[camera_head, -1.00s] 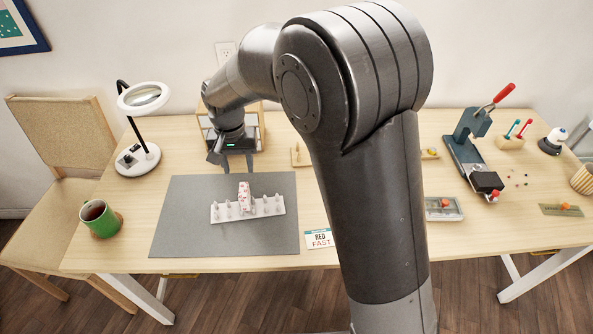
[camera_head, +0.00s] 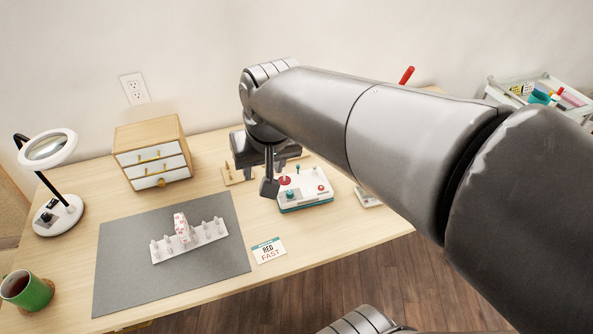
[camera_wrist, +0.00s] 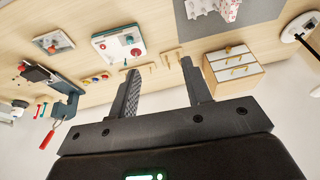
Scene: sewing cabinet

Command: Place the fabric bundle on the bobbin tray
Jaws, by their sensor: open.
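The fabric bundle (camera_head: 182,228), white with a pink-red pattern, stands on the white bobbin tray (camera_head: 211,237), left of its middle among the pegs. The tray lies on the grey mat. The bundle also shows at the top edge of the wrist view (camera_wrist: 228,9), beside the tray (camera_wrist: 197,8), both cut off. My gripper (camera_head: 268,178) is above the table, to the right of the bundle and clear of it. In the wrist view my gripper (camera_wrist: 158,66) has its fingers apart with nothing held between them.
A drawer cabinet (camera_head: 152,155) stands behind the mat (camera_head: 120,280). A white device with knobs (camera_head: 306,191) and a small wooden peg rack (camera_head: 236,176) are near my gripper. A card (camera_head: 268,250), magnifier lamp (camera_head: 50,150) and green mug (camera_head: 27,291) stand around the mat.

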